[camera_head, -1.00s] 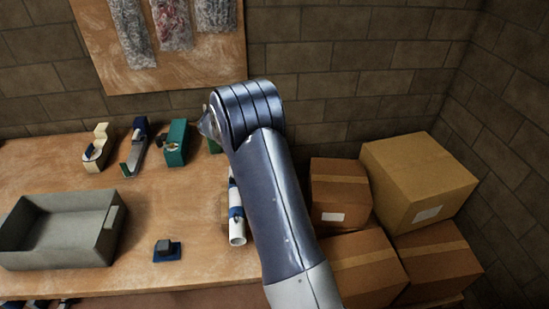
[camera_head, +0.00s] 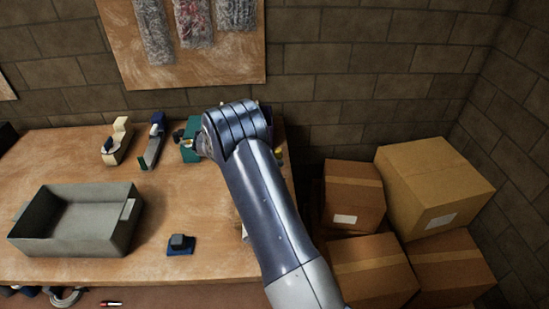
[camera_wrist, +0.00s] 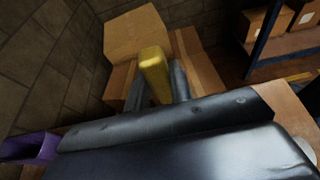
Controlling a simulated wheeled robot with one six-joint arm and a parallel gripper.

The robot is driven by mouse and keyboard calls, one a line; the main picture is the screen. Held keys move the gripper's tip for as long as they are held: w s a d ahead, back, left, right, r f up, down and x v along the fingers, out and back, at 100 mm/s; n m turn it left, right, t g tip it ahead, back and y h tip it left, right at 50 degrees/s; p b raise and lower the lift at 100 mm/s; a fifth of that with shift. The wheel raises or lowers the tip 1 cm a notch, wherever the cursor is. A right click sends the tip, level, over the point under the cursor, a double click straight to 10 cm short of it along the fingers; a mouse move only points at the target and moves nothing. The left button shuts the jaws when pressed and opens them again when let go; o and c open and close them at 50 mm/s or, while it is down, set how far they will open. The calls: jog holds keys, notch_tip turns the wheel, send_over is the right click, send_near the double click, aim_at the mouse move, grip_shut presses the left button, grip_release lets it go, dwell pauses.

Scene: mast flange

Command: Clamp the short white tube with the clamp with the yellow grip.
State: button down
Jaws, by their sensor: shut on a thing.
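In the wrist view a yellow grip (camera_wrist: 155,75) stands between the two fingers of my gripper (camera_wrist: 158,88), which is shut on it. The rest of that clamp is hidden behind my own wrist. In the head view my arm hides my gripper; a small yellow bit (camera_head: 278,155) shows just right of the arm. The short white tube is almost wholly hidden behind my arm; only a pale sliver (camera_head: 245,232) shows at the arm's left edge. A white rounded shape (camera_wrist: 306,150) at the right edge of the wrist view may be a tube; I cannot tell.
A grey tray (camera_head: 122,230) and a small dark block on a blue base (camera_head: 180,245) are on the bench (camera_head: 165,190). Cream (camera_head: 118,143), blue-grey (camera_head: 153,142) and green (camera_head: 190,143) devices stand along its back. Cardboard boxes (camera_head: 430,190) are stacked right. A purple object (camera_wrist: 30,147) shows in the wrist view.

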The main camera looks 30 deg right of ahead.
jog(key=c, duration=1.2)
grip_release()
jog(key=shift+a, duration=0.1)
jog(key=shift+c, duration=0.2)
jog(key=b+v, duration=0.2)
jog(key=v, duration=0.8)
jog(key=shift+w+a, duration=0.2)
jog(key=shift+a, duration=0.2)
jog(key=shift+d, duration=0.15)
jog(key=p+x, duration=0.2)
jog(key=x, duration=0.9)
jog(key=shift+r, duration=0.2)
jog(key=shift+s, duration=0.1)
